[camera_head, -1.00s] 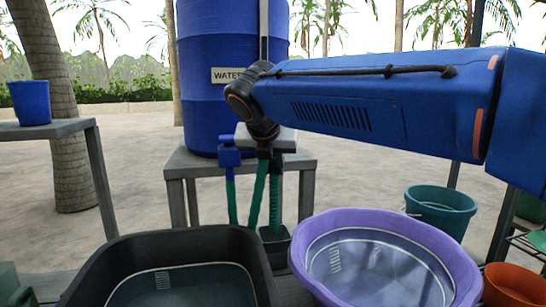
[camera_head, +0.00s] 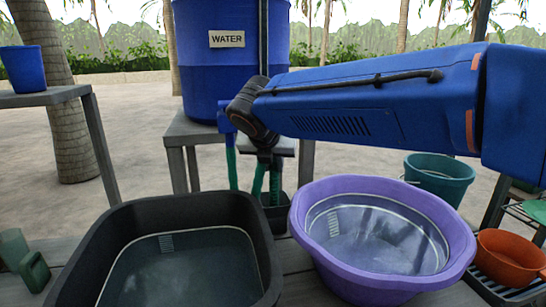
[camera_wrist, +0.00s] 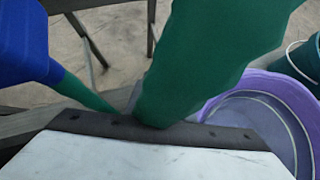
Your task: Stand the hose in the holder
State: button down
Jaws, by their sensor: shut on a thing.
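The green hose (camera_head: 258,182) hangs below my gripper (camera_head: 266,158), between the black basin and the purple basin. My gripper is shut on it; the finger pads are mostly hidden in the head view. In the wrist view the hose (camera_wrist: 205,60) rises large and close beyond the pale gripper part at the bottom. The holder (camera_head: 279,222), a small dark open box, stands at the back edge of the counter under the hose. The hose's lower part reaches the holder's mouth; I cannot tell how deep it sits inside.
A blue tap (camera_head: 228,128) with a green tube (camera_head: 232,170) hangs close left of the hose, below the blue water barrel (camera_head: 222,75). The black basin (camera_head: 95,232) and purple basin (camera_head: 455,240) flank the holder closely. A teal bucket (camera_head: 440,180) stands behind right.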

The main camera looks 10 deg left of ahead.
jog(key=shift+f, duration=0.3)
jog(key=c, duration=0.7)
grip_release()
jog(key=shift+o, duration=0.2)
jog(key=shift+r, duration=0.1)
jog(key=v, duration=1)
jog(key=shift+w+r, duration=0.3)
jog(key=shift+r, duration=0.2)
